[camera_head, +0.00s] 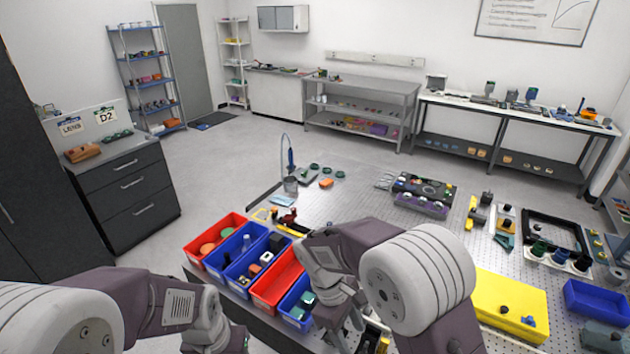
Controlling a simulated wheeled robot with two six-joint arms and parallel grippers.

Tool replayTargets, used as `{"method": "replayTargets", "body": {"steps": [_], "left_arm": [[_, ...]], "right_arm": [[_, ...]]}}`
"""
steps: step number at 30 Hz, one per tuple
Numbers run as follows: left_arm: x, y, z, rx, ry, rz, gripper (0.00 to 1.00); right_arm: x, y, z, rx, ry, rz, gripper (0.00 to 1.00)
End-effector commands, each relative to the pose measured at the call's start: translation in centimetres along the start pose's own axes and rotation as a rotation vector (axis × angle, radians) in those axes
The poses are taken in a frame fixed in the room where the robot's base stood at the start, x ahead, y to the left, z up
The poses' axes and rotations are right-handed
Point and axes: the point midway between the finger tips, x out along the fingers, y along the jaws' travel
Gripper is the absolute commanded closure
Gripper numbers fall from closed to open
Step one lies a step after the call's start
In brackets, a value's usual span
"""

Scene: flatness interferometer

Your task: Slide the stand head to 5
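I cannot pick out the stand head or its scale with certainty; the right arm covers part of the optical table (345,190). A thin curved stand (284,150) with a blue part rises at the table's far left corner. My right gripper (347,328) points down at the table's front edge, beside the front blue bin (290,316); its fingers are too small and covered to read. My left gripper (236,342) is low at the bottom edge, partly cut off, with its fingertips unclear.
Red and blue bins (222,222) with small parts line the table's front left edge. A black and purple instrument (424,192) stands at the back. A yellow case (512,305), a black frame (552,232) and a blue tray (597,302) sit at right.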

Motion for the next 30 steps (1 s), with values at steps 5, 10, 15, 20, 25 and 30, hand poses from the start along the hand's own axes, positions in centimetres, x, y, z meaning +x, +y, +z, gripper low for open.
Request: {"method": "replayTargets", "body": {"steps": [5, 10, 15, 20, 25, 30], "left_arm": [[3.7, -0.1, 0.4, 0.000, 0.000, 0.000, 0.50], [7.0, -0.1, 0.7, 0.000, 0.000, 0.000, 0.50], [11.1, -0.2, 1.1, 0.000, 0.000, 0.000, 0.50], [16.1, -0.3, 1.7, 0.000, 0.000, 0.000, 0.50], [18.5, -0.4, 1.9, 0.000, -0.001, 0.000, 0.50], [17.8, -0.3, 1.8, 0.000, 0.000, 0.000, 0.50]], "right_arm": [[2.6, 2.0, 0.2, 0.078, 0.034, -0.008, 0.47], [5.5, 2.9, 1.9, 0.164, 0.050, -0.035, 0.47], [10.1, 2.9, 3.8, 0.294, 0.097, -0.078, 0.47], [16.4, 1.8, 5.0, 0.515, 0.190, -0.125, 0.47], [21.4, -0.4, 5.4, 0.832, 0.326, -0.168, 0.47], [21.7, -0.4, 4.3, 1.007, 0.418, -0.174, 0.47]]}}
